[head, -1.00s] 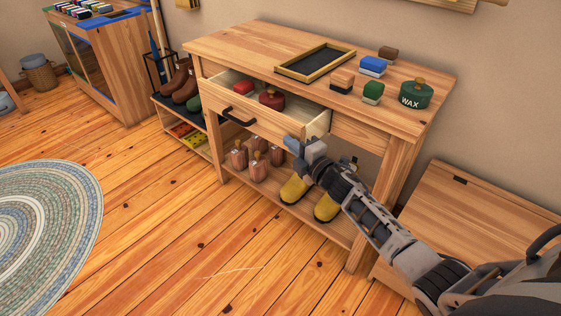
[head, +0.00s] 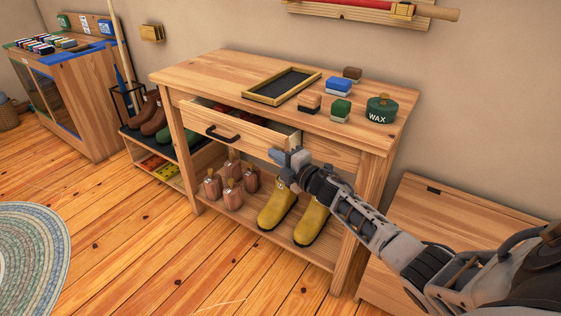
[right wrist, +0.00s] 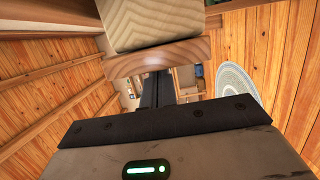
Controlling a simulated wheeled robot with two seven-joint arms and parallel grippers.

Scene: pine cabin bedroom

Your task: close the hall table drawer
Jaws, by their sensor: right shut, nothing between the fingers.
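The hall table (head: 215,70) is pine, and its drawer (head: 225,132) stands partly open, with a dark handle (head: 222,133) on its front. Red items show inside the drawer in the head view. My right gripper (head: 283,157) is shut and empty at the right end of the drawer front, touching or very close to it; I cannot tell which. In the right wrist view a wooden board end, likely the drawer front (right wrist: 160,57), is just above the dark fingers (right wrist: 155,90). My left gripper is not in view.
On the tabletop are a black tray (head: 285,84), several brushes and a green wax tin (head: 381,108). The shelf below holds yellow boots (head: 311,221) and wooden shoe trees (head: 231,172). A wooden chest (head: 440,220) stands at right. The floor in front is clear.

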